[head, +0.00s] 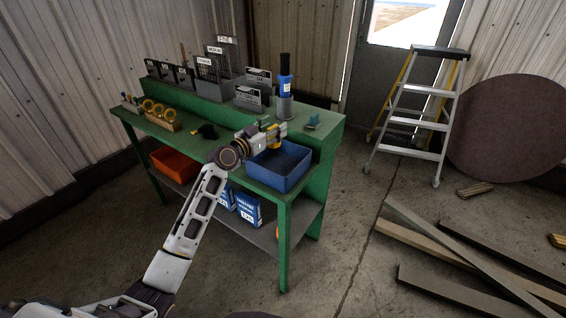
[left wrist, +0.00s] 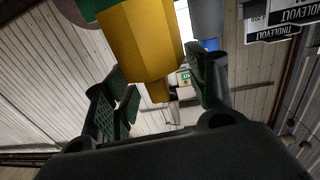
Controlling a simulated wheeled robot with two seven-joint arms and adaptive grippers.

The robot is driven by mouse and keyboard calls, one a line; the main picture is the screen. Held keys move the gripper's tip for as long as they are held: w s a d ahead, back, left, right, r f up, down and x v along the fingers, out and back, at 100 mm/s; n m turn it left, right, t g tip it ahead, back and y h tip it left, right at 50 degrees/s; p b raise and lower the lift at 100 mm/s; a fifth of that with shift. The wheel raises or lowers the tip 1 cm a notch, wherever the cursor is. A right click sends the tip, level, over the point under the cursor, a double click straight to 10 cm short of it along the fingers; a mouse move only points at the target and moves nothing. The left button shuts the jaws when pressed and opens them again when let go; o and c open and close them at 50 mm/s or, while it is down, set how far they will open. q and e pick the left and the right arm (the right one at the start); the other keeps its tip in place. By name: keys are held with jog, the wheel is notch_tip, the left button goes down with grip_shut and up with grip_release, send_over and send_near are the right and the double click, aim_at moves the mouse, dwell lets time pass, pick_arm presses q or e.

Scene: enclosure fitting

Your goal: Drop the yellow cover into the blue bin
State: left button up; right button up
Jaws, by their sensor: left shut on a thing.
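The yellow cover (head: 283,130) is small in the head view, at the end of my left gripper (head: 270,133). In the left wrist view the yellow cover (left wrist: 140,42) is a large faceted yellow piece between the dark green finger pads of my left gripper (left wrist: 163,88). The left gripper is shut on it. The blue bin (head: 296,178) sits at the front right corner of the green workbench. The cover and gripper appear over the bin's back left side; their exact height above it cannot be told. My right gripper is not in view.
The green workbench (head: 330,135) has a raised back shelf with a blue bottle (head: 285,83) in a grey holder and labelled grey bins (head: 248,98). An orange bin (head: 174,164) is at the left. A stepladder (head: 415,120) and planks (head: 460,250) are at the right.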

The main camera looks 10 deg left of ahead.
pick_arm(q)
jog(key=shift+w+f, duration=0.1)
jog(key=shift+f, duration=0.65)
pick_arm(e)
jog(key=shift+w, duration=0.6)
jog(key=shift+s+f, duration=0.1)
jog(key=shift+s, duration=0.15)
